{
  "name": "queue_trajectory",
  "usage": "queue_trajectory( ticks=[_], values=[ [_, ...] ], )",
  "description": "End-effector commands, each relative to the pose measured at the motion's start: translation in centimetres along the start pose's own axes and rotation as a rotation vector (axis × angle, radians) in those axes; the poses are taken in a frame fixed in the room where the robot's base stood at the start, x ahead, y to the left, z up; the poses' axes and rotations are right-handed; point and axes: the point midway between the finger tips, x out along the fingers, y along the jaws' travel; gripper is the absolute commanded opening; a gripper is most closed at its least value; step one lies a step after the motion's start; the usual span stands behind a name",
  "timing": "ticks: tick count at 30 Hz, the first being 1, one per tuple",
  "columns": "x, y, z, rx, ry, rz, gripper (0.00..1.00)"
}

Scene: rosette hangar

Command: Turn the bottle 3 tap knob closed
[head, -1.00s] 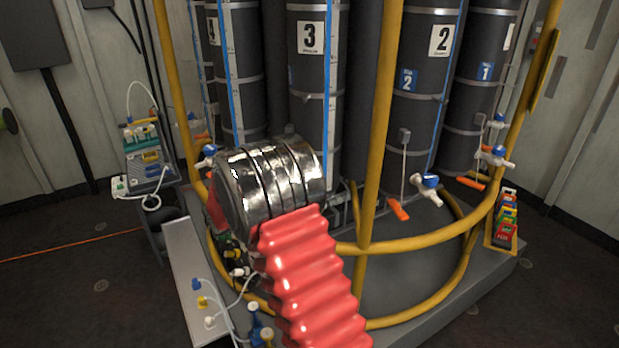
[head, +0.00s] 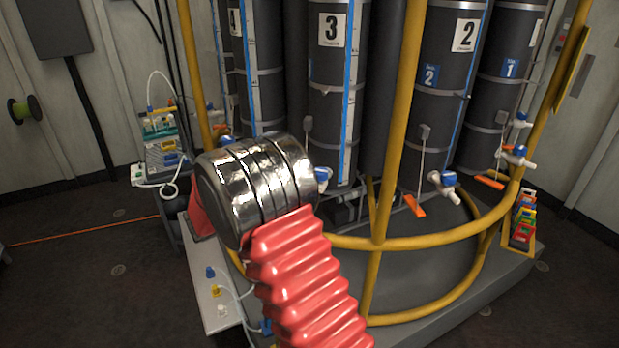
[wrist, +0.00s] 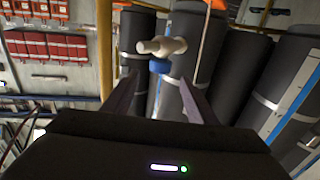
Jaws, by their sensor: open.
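Bottle 3 (head: 330,105) is a tall dark cylinder with a "3" label in the head view. Its tap has a blue knob (head: 322,174) and a white body, showing just right of my metal arm link. My gripper (wrist: 159,80) shows in the wrist view with its two dark fingers apart and nothing between them. Beyond the fingertips is a white tap (wrist: 161,46) with a blue knob (wrist: 160,66), in line with the gap. No number shows there, so I cannot tell which bottle it belongs to. In the head view my arm hides the gripper.
Yellow rails (head: 450,241) curve around the bottles, with an upright post (head: 393,130) right of bottle 3. Bottle 2 (head: 440,90) has its own blue tap (head: 443,180) and an orange handle (head: 415,205). An equipment stand (head: 165,158) is at the left.

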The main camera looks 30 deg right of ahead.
Motion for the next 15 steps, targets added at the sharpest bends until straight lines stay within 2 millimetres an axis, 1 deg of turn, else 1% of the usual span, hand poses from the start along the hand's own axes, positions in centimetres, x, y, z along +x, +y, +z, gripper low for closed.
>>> queue_trajectory(
  ticks=[1,3,7,10,15],
  values=[
    [-1.0,-0.1,0.0,0.0,0.001,-0.003,0.53],
    [-2.2,-0.1,0.0,0.0,0.0,-0.003,0.53],
    [-3.9,0.0,0.0,0.0,0.0,-0.001,0.53],
    [-4.8,0.0,0.0,0.0,0.0,-0.002,0.53],
    [-5.1,0.0,0.0,0.0,0.001,0.0,0.53]
  ],
)
